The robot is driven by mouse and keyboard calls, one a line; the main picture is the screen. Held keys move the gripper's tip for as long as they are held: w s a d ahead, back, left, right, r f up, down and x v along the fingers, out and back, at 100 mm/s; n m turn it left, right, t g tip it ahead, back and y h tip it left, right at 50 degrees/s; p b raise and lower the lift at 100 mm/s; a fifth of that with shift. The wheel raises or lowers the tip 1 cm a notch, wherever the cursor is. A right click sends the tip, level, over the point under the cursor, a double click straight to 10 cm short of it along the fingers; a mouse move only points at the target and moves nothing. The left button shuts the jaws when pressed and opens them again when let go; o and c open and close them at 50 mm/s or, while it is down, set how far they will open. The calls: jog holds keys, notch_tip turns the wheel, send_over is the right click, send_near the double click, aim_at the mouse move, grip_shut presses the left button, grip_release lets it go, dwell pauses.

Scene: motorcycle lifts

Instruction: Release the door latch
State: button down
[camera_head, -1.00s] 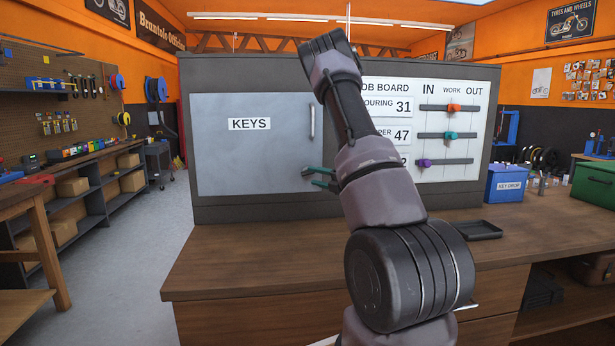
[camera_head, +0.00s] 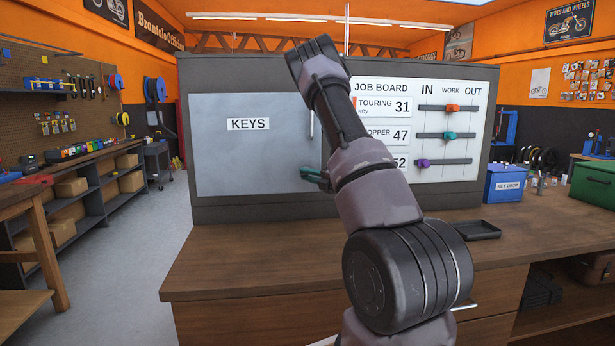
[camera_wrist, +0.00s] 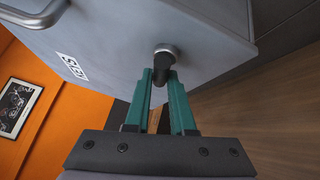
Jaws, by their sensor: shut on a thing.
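The grey key cabinet door (camera_head: 225,160) is labelled KEYS and is closed. It has a vertical bar handle (camera_head: 311,122) near its right edge. Below the handle is the latch, a dark lever on a round silver base, which shows in the wrist view (camera_wrist: 164,66). My gripper (camera_head: 312,175) is at the lower right of the door. In the wrist view its green fingers (camera_wrist: 163,85) are shut on the dark latch lever, one on each side. In the head view the latch is hidden behind the fingers and my arm.
The job board (camera_head: 440,90) with coloured sliders is to the right of the door. A blue key drop box (camera_head: 505,184) and a black tray (camera_head: 478,230) stand on the wooden counter (camera_head: 250,255). The counter in front of the door is clear.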

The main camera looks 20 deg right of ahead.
jog(key=shift+m+t, duration=0.9)
jog(key=shift+m, duration=0.4)
jog(key=c, duration=0.8)
grip_release()
jog(key=shift+o, duration=0.2)
jog(key=shift+s, duration=0.1)
jog(key=v, duration=1)
jog(key=shift+s+d+f, duration=0.15)
jog(key=shift+s+d, duration=0.05)
jog(key=shift+s, duration=0.05)
